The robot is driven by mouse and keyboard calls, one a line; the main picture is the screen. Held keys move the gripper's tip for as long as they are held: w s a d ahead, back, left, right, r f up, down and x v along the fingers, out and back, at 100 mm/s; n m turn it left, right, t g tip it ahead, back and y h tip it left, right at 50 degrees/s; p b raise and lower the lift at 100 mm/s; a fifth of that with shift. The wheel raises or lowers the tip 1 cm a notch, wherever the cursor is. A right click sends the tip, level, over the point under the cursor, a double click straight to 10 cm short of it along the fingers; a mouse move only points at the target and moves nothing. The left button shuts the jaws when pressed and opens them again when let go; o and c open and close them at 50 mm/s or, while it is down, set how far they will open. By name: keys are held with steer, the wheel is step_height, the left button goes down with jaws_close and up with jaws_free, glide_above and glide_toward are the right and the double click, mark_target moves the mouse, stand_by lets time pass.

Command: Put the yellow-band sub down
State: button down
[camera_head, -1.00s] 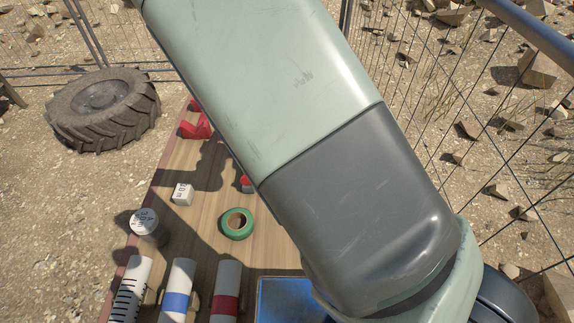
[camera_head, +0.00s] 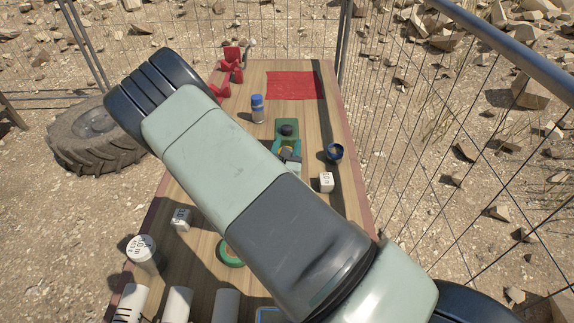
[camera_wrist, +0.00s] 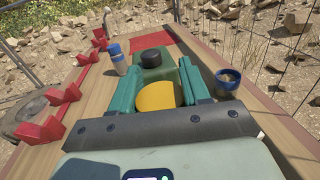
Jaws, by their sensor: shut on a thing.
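My gripper (camera_wrist: 160,84) is shut, its two teal fingers on either side of a piece with a round yellow face (camera_wrist: 155,97), which I take to be the yellow-band sub. Most of it is hidden by the fingers and wrist. In the head view my gripper (camera_head: 287,146) is over the middle of the table, pointing toward its far end. Just beyond the fingertips is a green block or pad (camera_wrist: 160,72) with a black round top (camera_wrist: 153,55). Whether the sub touches it or the table I cannot tell.
A red mat (camera_head: 296,86) lies beyond, red rests (camera_head: 231,65) at the far left. White tubes (camera_head: 177,304) are at the near end.

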steer(key=shift+f, duration=2.35)
steer(key=shift+f, duration=0.1)
steer(key=c, duration=0.5)
jaws_free()
steer(key=shift+f, duration=0.1)
